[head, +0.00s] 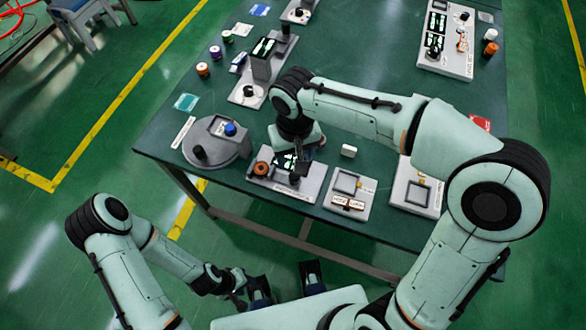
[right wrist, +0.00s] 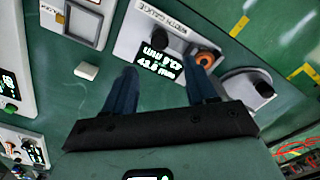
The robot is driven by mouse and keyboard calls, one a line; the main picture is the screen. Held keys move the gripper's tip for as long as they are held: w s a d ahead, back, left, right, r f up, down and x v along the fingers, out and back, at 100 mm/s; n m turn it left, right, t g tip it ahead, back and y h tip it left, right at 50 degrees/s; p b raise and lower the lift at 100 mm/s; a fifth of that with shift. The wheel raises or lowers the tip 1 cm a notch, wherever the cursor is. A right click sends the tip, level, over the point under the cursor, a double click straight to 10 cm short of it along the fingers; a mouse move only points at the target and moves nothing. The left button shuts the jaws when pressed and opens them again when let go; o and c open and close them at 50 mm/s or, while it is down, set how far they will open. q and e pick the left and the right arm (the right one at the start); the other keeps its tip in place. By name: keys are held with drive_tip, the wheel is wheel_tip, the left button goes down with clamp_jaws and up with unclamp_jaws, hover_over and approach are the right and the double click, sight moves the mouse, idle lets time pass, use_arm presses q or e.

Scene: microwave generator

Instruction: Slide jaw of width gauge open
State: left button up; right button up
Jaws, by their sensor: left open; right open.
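The width gauge (head: 312,184) is a grey plate near the table's front edge, with a lit display, a dark upright block and an orange-brown round part (head: 262,168). In the right wrist view the gauge (right wrist: 132,40) lies beyond my fingers; its display (right wrist: 158,65) shows a reading in mm. My right gripper (right wrist: 161,82) is open and empty, above the gauge, with one fingertip by the round part (right wrist: 206,58). Whether it touches is unclear. In the head view the right arm partly hides the gauge. My left gripper (head: 286,281) is open and empty, off the table's front.
A round grey base (head: 228,158) with dark and blue knobs stands left of the gauge. Two framed panels (head: 349,187) (head: 411,200) stand to its right. A small white block (head: 348,151) lies behind. Other devices and spools stand farther back. The table's middle is mostly clear.

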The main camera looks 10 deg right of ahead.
sight(294, 176)
wheel_tip(294, 176, down, 11)
drive_tip(key=shift+f+b, duration=0.1)
drive_tip(key=shift+b, duration=0.45)
